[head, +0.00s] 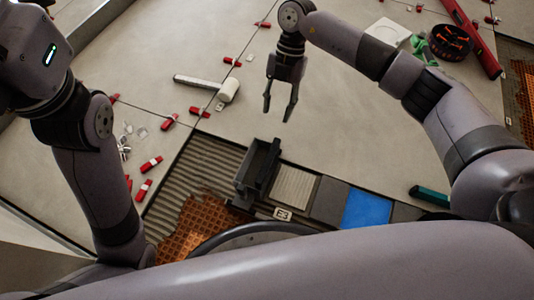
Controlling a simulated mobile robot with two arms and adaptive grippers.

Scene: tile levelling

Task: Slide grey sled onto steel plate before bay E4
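The grey sled (258,172) is a dark, open box-like piece. It stands at the right end of the ribbed grey bed, just left of a pale ridged square (294,187). A label reading E3 (283,213) lies in front of it. Right of the pale square are a dark grey plate (328,200), a blue plate (367,208) and another grey piece (404,213). I cannot tell which is the steel plate, and no E4 label is readable. My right gripper (279,112) is open and empty, above the floor behind the sled. My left gripper is not visible.
A white-headed mallet (229,90) and several red wedges lie on the tiled floor. A teal-green object (430,195) lies at right. A dark bucket (452,42), a white block (388,31) and a red level (472,38) are at upper right. Orange mesh (194,226) shows front left.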

